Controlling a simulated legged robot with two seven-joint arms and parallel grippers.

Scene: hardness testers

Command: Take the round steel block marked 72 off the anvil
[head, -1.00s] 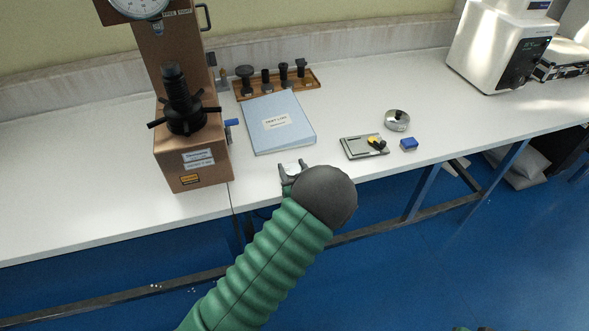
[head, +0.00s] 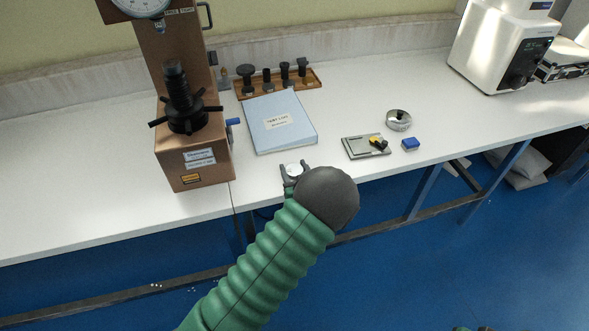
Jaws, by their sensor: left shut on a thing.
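My left gripper (head: 291,170) is shut on a small round pale steel block (head: 294,169) at the front edge of the bench. A mark shows on the block's face but is too small to read. The brown hardness tester (head: 195,165) stands to the left, with a black spoked handwheel (head: 186,120) and an anvil (head: 175,70) on top of its screw. No block shows on the anvil.
A blue folder (head: 270,140) lies behind my left gripper. A wooden tray (head: 313,79) holds several black pieces. A grey scale-like device (head: 352,147), a round metal dish (head: 398,118) and a blue box (head: 411,145) lie to the right. A white machine (head: 480,60) stands far right.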

